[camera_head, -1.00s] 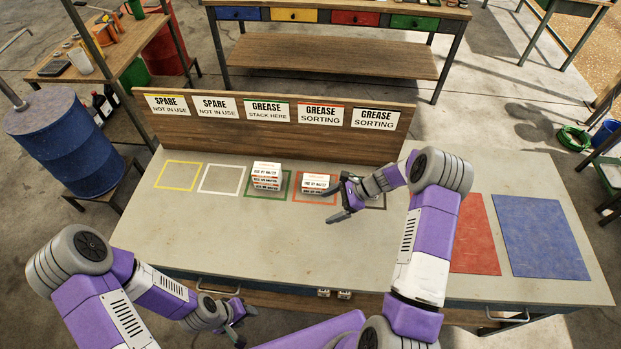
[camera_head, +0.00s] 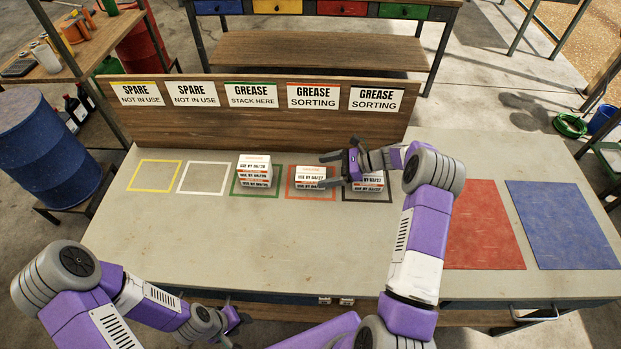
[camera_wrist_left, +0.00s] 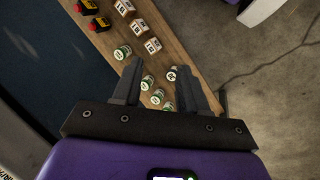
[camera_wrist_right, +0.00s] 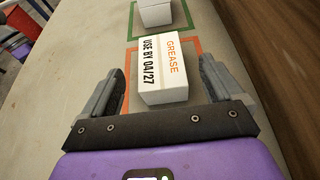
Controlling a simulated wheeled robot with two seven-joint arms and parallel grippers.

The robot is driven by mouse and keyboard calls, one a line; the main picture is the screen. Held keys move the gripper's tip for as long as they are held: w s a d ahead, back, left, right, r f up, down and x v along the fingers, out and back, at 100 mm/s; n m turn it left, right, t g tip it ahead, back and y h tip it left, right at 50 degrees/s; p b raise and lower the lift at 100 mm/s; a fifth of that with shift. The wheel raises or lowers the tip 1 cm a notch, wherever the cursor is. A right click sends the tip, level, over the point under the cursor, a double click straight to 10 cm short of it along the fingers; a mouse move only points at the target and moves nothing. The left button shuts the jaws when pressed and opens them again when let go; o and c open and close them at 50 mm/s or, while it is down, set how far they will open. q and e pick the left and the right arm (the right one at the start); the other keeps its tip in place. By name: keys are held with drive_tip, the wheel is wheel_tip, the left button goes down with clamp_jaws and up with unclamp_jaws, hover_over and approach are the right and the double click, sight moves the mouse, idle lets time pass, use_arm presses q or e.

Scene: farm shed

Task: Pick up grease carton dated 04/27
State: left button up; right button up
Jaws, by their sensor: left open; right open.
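A white grease carton (camera_wrist_right: 163,66) marked "USE BY 04/27" lies in the red outline, also seen in the head view (camera_head: 310,176). My right gripper (camera_wrist_right: 160,70) is open, its fingers apart on either side of the carton in the right wrist view. In the head view, the right gripper (camera_head: 327,170) hovers by that carton; touching cannot be told. More cartons (camera_head: 368,185) are in the black outline, partly hidden under my right gripper. A carton stack (camera_head: 254,172) stands in the green outline. My left gripper (camera_wrist_left: 159,68) is open and empty near the table's front edge.
A wooden sign board (camera_head: 245,125) stands behind the outlines. The yellow outline (camera_head: 154,176) and white outline (camera_head: 203,178) are empty. Red (camera_head: 482,225) and blue (camera_head: 565,225) mats lie bare at right. The table's front middle is clear.

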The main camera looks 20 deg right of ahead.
sight(311, 174)
drive_tip(key=x, duration=0.4)
drive_tip(key=shift+w+a+f, duration=0.15)
drive_tip(key=shift+a+f, duration=0.05)
drive_tip(key=shift+a, duration=0.15)
drive_tip(key=shift+r, duration=0.1)
drive_tip(key=c, duration=1.1)
